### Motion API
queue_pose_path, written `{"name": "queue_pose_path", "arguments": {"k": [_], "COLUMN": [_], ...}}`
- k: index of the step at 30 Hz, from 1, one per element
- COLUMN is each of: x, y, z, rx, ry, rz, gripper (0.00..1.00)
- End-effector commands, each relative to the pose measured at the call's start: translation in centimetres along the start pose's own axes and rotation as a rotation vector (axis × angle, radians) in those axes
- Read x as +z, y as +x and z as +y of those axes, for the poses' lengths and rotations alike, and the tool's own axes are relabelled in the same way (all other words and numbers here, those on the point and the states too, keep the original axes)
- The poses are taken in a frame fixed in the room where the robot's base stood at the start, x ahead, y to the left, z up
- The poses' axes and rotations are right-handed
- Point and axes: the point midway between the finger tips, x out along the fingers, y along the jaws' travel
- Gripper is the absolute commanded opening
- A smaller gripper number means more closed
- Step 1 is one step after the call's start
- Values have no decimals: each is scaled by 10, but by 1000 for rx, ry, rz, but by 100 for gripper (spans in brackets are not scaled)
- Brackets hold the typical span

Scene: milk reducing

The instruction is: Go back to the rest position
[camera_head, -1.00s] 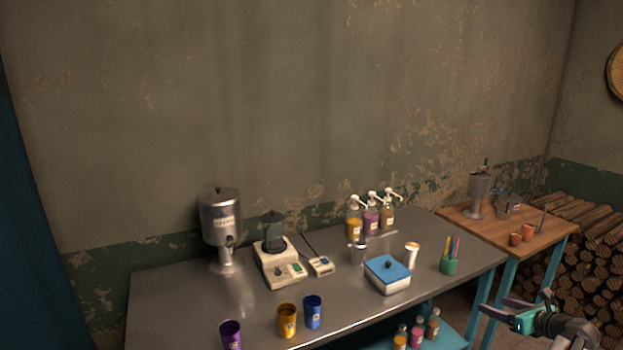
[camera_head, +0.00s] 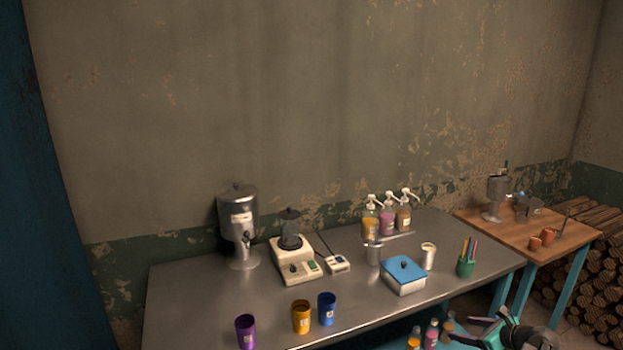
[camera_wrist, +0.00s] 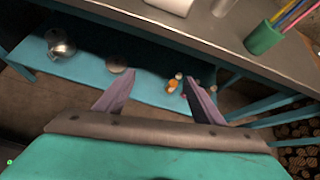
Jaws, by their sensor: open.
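My gripper (camera_head: 470,334) shows at the bottom right of the head view, in front of the metal table's right end. In the wrist view its two fingers (camera_wrist: 155,100) are spread apart with nothing between them. It is clear of the metal table (camera_head: 190,310). Beyond the fingers, the wrist view shows the blue lower shelf (camera_wrist: 85,80) with a silver pot (camera_wrist: 60,45) and several small bottles (camera_wrist: 175,85).
The metal table holds a steel dispenser (camera_head: 238,225), a hot plate with a dark pot (camera_head: 290,235), pump bottles (camera_head: 388,218), a blue-lidded box (camera_head: 404,275), a green pen cup (camera_head: 466,266) and three cups (camera_head: 301,316). A wooden table (camera_head: 530,252) and stacked logs (camera_head: 595,290) stand at right.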

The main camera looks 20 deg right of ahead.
Motion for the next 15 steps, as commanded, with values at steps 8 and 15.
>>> {"name": "queue_pose_path", "arguments": {"k": [8, 15], "x": [-16, -35], "y": [82, 130], "z": [103, 192], "rx": [199, 375], "ry": [-257, -491], "rz": [93, 149], "gripper": [62, 62]}}
